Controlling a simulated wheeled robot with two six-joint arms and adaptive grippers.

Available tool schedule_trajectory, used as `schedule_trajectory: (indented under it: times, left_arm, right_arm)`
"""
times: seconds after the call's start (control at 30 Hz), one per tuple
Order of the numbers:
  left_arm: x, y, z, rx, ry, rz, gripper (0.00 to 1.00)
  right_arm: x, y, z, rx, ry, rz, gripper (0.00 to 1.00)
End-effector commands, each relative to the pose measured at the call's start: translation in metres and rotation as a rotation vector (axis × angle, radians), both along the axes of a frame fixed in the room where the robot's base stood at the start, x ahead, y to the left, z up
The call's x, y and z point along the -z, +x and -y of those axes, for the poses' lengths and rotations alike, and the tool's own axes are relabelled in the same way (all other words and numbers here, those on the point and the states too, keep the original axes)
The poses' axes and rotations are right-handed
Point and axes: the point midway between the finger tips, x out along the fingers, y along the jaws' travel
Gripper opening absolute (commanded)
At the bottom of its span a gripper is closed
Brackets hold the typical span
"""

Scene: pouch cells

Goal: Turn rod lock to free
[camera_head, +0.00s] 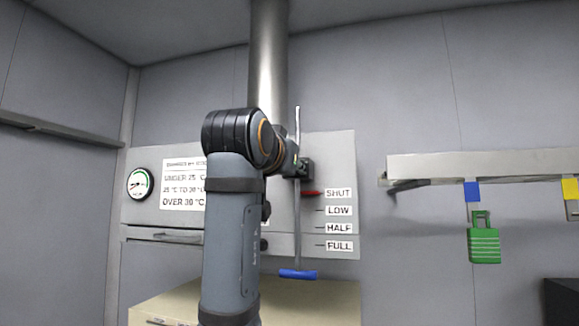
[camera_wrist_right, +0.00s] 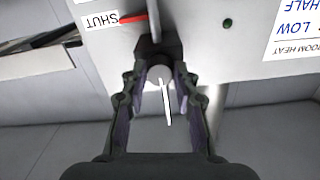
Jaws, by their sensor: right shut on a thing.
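The rod lock (camera_wrist_right: 172,46) is a dark block on the upright rod (camera_head: 298,225), at the panel's right part. A rounded grey knob (camera_wrist_right: 159,73) stands out from it in the wrist view. My right gripper (camera_wrist_right: 160,84) is shut on this knob, one finger on each side. A thin pale bar (camera_wrist_right: 167,108) shows between the fingers; I cannot tell if it is a lever or the rod's end. In the head view my arm partly hides the gripper, and the dark block (camera_head: 307,168) shows beside it. The red pointer (camera_head: 312,193) is at SHUT. My left gripper is not in view.
The panel (camera_head: 342,160) carries SHUT, LOW, HALF and FULL labels. A blue handle (camera_head: 299,274) ends the rod below. A gauge (camera_head: 140,184) is at left. A shelf (camera_head: 490,165) with a green padlock (camera_head: 485,245) hangs at right. Wall space between panel and shelf is clear.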

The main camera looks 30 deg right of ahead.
Motion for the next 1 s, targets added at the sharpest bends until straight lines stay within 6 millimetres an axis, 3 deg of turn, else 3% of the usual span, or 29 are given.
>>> schedule_trajectory:
  times: [0.1,0.47,1.0]
  left_arm:
    - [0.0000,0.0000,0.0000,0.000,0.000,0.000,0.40]
    - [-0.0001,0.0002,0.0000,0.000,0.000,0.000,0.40]
    - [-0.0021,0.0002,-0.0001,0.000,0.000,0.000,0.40]
  right_arm:
    - [0.0003,0.0002,0.0001,0.001,0.001,-0.001,0.00]
    - [0.0003,0.0005,-0.0001,0.000,0.049,0.054,0.00]
    - [-0.0002,0.0015,-0.0007,-0.001,0.349,0.406,0.00]
